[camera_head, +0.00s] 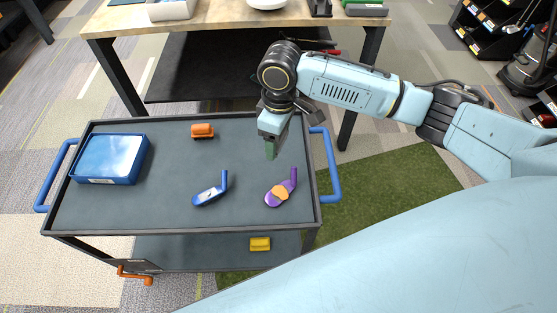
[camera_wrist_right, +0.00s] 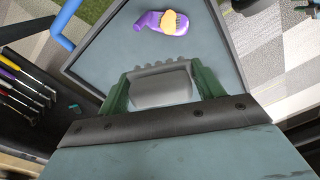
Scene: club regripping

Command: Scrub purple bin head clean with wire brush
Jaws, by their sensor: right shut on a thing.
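The purple club head (camera_head: 280,192) lies on the cart's top with its short neck pointing up and away. An orange-yellow patch (camera_head: 280,191) covers part of it. The purple head also shows at the top of the right wrist view (camera_wrist_right: 150,23). My right gripper (camera_head: 271,147) hangs above the cart, beyond and apart from the purple head. In the wrist view its green fingers are shut on a grey block with a scalloped edge, which looks like the wire brush (camera_wrist_right: 160,86). In the head view the brush is mostly hidden. My left gripper is out of view.
A blue club head (camera_head: 208,195) lies left of the purple one on the dark cart top (camera_head: 150,205). A blue box (camera_head: 110,158) and an orange block (camera_head: 202,130) are on it too. Blue handles (camera_head: 327,165) flank the raised rim. A yellow block (camera_head: 260,244) lies on the lower shelf.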

